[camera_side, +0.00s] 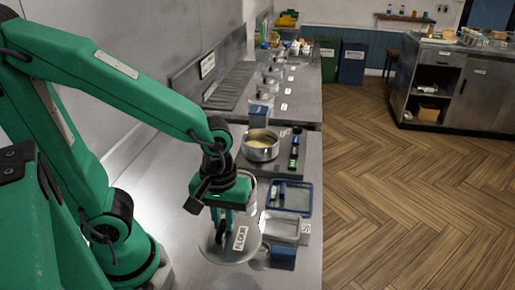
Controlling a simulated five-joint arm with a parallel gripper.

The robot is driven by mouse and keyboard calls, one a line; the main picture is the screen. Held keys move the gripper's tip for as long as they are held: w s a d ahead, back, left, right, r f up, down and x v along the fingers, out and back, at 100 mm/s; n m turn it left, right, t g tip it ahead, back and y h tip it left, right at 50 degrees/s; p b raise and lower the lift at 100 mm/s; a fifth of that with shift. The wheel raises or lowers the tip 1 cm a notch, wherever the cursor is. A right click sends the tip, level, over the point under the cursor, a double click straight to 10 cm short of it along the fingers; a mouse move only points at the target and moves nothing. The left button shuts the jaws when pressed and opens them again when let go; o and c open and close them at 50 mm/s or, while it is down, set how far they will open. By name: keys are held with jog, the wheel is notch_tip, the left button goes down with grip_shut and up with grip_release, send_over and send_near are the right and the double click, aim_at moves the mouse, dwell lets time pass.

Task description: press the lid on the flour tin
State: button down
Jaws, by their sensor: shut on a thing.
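A round grey metal lid (222,254) is below my gripper (220,236), near the front of the steel counter. A white label reading FLOUR (240,238) shows at the lid's right side. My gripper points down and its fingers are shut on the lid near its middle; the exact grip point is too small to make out. A pale cylindrical container (252,199) stands just behind and to the right of my gripper, partly hidden by it. I cannot tell whether it is the flour tin, or whether the lid touches a tin.
A blue-rimmed tray (299,208) and a metal pan (279,237) lie along the right edge. The counter (180,222) left of my gripper is bare.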

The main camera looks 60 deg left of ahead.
jog(key=shift+w, duration=0.1)
jog(key=shift+w+a+r, duration=0.1)
jog(key=shift+w+a, duration=0.25)
jog(key=shift+w, duration=0.15)
jog(key=w+a+n, duration=0.3)
jog(key=w+a, duration=0.3)
jog(key=a, duration=0.4)
jog(key=w+a+n, duration=0.2)
jog(key=w+a, duration=0.3)
jog(key=a, duration=0.6)
jog(key=shift+w+r+n, duration=0.35)
jog(key=shift+r+n, duration=0.05)
jog(key=shift+f, duration=0.15)
jog(key=shift+f, duration=3.05)
jog(key=shift+f, duration=0.2)
